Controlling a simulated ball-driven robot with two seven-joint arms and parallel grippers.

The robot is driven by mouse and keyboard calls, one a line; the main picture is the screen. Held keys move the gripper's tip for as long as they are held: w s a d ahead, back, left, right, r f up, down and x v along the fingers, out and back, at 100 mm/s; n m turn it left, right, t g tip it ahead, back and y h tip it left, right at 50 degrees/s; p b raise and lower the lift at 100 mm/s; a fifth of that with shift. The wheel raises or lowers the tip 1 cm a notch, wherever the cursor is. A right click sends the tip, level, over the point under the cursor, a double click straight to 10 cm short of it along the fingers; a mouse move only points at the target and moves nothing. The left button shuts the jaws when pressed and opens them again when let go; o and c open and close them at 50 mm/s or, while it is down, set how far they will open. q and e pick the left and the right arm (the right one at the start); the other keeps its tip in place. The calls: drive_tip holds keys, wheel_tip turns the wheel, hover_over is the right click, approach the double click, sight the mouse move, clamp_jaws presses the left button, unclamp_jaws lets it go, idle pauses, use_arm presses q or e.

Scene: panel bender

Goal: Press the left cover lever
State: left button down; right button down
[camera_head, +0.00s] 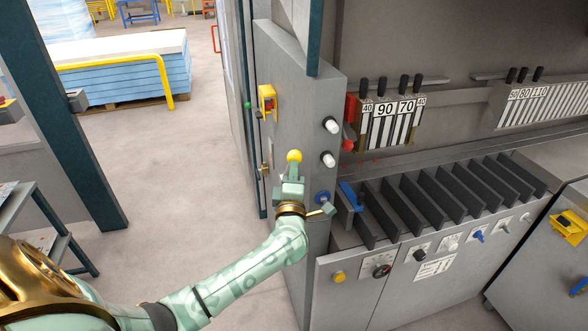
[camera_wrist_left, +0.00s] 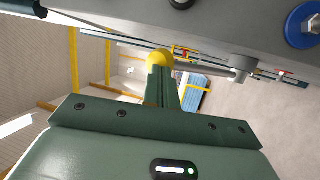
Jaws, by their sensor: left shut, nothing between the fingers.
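The left cover lever has a yellow ball knob (camera_head: 294,156) at the upper left side of the grey machine panel (camera_head: 295,110). In the left wrist view the knob (camera_wrist_left: 159,60) sits at the end of a grey rod that runs right to a round hub (camera_wrist_left: 242,66). My left gripper (camera_head: 292,172) is shut and empty, its fingertips right at the knob. In the wrist view the fingertips (camera_wrist_left: 160,74) overlap the lower edge of the knob; whether they touch it I cannot tell. My right gripper is not in view.
The panel carries white knobs (camera_head: 331,125), a blue round knob (camera_head: 322,198) near my wrist and a yellow box (camera_head: 267,101). Dark slotted dividers (camera_head: 420,202) stand to the right. A stack of blue sheets (camera_head: 125,75) lies behind.

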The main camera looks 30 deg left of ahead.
sight(288, 154)
use_arm(q)
drive_tip(key=shift+n+g+h, duration=0.5)
drive_tip(key=shift+g, duration=0.2)
drive_tip(key=w+a+r+p, duration=0.1)
drive_tip(key=p, duration=0.1)
drive_tip(key=w+a+r+p, duration=0.1)
drive_tip(key=r+p, duration=0.1)
drive_tip(key=p, duration=0.1)
drive_tip(key=w+a+r+p, duration=0.1)
drive_tip(key=r+p, duration=0.1)
drive_tip(key=shift+a+p, duration=0.3)
drive_tip(key=w+a+r, duration=0.2)
drive_tip(key=w+a, duration=0.4)
drive_tip(key=a, duration=0.1)
drive_tip(key=shift+w+a+r, duration=0.15)
drive_tip(key=shift+w+a, duration=0.1)
drive_tip(key=shift+a, duration=0.05)
drive_tip(key=shift+p, duration=0.3)
